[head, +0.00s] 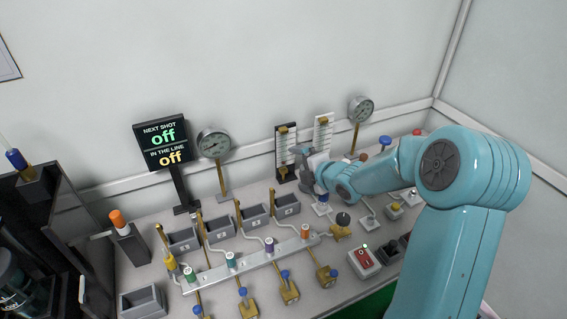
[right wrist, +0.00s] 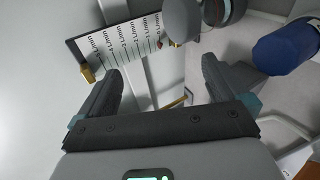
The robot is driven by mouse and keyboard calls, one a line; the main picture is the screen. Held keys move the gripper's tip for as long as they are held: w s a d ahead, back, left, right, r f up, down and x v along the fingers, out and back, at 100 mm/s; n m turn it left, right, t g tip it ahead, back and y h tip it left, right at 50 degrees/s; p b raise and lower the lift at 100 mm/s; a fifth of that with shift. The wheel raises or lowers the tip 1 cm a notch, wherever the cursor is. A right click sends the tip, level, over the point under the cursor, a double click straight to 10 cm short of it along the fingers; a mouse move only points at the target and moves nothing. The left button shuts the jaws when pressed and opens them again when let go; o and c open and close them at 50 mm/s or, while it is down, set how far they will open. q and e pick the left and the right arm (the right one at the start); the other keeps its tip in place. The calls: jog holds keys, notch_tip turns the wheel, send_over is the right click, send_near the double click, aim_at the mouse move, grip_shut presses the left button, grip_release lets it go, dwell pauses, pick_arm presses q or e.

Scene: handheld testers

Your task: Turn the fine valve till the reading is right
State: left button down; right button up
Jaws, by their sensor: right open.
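My right gripper (head: 306,172) is at the back of the bench, by the foot of the two flow scales. In the right wrist view its two fingers (right wrist: 160,90) are apart with nothing held between them. A dark grey round knob (right wrist: 182,20) lies ahead of the fingertips, apart from them; I cannot tell for sure that it is the fine valve. A flow scale marked L/min (right wrist: 118,45) stands beside it. In the head view the dark scale (head: 286,148) and white scale (head: 323,134) show; their readings are too small to read. My left gripper is not in view.
A sign (head: 163,142) reads "off" twice. Round gauges (head: 213,144) and (head: 361,109) stand on posts. Grey bins, a silver manifold rail (head: 250,262) and blue-handled brass valves fill the front. A blue cylinder (right wrist: 287,45) is close to the right finger. A red switch (head: 363,259) stands at front right.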

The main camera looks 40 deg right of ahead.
jog(key=p+v, duration=0.2)
jog(key=v, duration=0.7)
jog(key=shift+s+r+p, duration=0.2)
jog(key=shift+s+p, duration=0.05)
jog(key=shift+p, duration=0.15)
